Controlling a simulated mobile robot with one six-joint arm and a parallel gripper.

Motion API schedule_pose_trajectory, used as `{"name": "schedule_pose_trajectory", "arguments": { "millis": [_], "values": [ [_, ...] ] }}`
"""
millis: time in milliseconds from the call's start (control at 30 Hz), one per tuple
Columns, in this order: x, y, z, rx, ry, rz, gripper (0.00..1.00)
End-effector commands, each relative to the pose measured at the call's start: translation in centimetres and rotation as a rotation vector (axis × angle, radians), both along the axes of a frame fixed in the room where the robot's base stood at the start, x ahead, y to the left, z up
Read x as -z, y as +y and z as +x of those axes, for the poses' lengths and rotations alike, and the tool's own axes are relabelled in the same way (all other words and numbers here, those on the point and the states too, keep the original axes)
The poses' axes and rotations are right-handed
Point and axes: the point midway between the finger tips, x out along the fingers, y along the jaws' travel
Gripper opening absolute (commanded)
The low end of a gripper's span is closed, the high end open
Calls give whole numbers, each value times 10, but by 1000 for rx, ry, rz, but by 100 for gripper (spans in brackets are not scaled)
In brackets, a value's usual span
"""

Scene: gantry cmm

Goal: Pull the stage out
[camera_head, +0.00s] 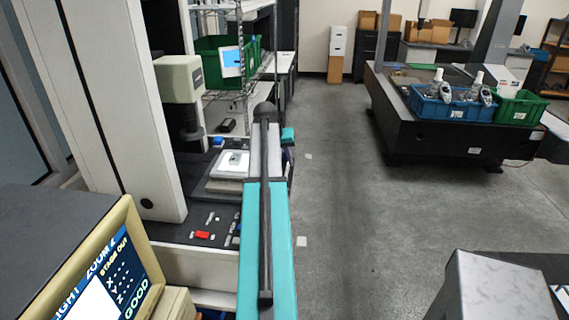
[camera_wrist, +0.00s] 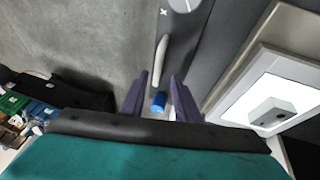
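The stage is a grey stepped plate with a white square top (camera_head: 222,187) in the head view, beside the measuring machine's pale column. In the wrist view its white top (camera_wrist: 236,98) fills the right side, with a small light-grey block (camera_wrist: 271,115) on it. A pale bar handle (camera_wrist: 162,62) runs along the dark surface left of the stage. My gripper (camera_wrist: 159,76) is open, its two purple fingers apart near the handle's lower end. A blue cylinder (camera_wrist: 158,102) shows between the fingers; contact cannot be told. My arm mostly hides the gripper in the head view.
A cream monitor (camera_head: 112,268) reading "STAGE OUT" stands at lower left. Small red and metal parts lie on the dark bed (camera_head: 210,222). A wire shelf (camera_head: 250,70) stands behind. A dark table (camera_head: 430,115) with blue and green bins is at right.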

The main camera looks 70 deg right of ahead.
Motion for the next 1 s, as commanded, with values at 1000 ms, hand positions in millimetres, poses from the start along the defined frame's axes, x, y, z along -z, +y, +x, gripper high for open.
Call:
{"name": "schedule_pose_trajectory", "arguments": {
  "millis": [1000],
  "values": [
    [-103,47,7,-1,-1,-3,29]
  ]
}}
